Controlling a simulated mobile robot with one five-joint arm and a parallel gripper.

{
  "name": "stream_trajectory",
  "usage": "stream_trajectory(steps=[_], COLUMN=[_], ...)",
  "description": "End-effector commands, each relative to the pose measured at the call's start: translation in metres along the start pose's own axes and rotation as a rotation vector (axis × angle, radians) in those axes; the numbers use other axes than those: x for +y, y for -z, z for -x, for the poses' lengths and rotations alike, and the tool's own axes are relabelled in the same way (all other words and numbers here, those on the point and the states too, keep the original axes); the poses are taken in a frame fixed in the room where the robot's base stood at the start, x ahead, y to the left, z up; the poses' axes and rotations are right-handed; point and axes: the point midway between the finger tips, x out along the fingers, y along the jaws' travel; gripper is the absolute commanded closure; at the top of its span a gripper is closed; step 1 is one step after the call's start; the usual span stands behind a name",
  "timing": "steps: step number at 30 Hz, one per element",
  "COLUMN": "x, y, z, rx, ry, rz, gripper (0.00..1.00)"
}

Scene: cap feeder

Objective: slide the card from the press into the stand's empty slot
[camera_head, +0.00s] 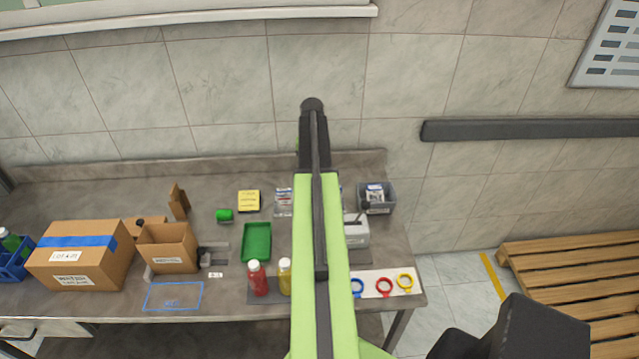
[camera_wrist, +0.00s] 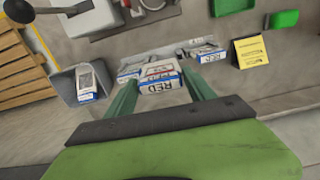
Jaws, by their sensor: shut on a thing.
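In the wrist view my gripper (camera_wrist: 158,80) is shut on a white card (camera_wrist: 154,87) with a blue edge and the letters RED, held between its two green fingers. The card is in front of or at the pale stand (camera_wrist: 178,53); I cannot tell whether its lower edge is in a slot. Another card (camera_wrist: 207,55) stands in the stand to the right, and one shows partly behind the left finger. The press (camera_wrist: 92,18) is at the upper left with its black-knobbed lever. In the head view my arm hides the gripper and part of the stand (camera_head: 284,205) and press (camera_head: 357,233).
A grey bin (camera_head: 378,209) holding a card stands right of the stand. A yellow pad (camera_head: 248,201), green roll (camera_head: 224,215) and green tray (camera_head: 256,243) are to the left. Red (camera_head: 258,280) and yellow bottles stand near the front, with coloured rings to their right.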

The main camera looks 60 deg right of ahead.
Motion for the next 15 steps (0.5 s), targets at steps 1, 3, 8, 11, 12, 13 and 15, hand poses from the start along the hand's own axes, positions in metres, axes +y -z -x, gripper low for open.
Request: stream_trajectory(steps=[1,3,8,11,12,13,15], x=[-0.005,-0.011,-0.018,-0.018,-0.018,-0.018,-0.018], y=[0.012,0.018,0.016,0.015,0.015,0.015,0.015], z=[0.001,0.002,0.002,0.000,-0.003,-0.006,-0.013], rx=[0.000,0.000,0.000,0.000,0.000,0.000,0.000], ry=[0.000,0.000,0.000,0.000,0.000,0.000,0.000], rz=[0.007,0.017,0.028,0.029,0.029,0.029,0.030], gripper=[0.76,0.76,0.76,0.76,0.76,0.76,0.76])
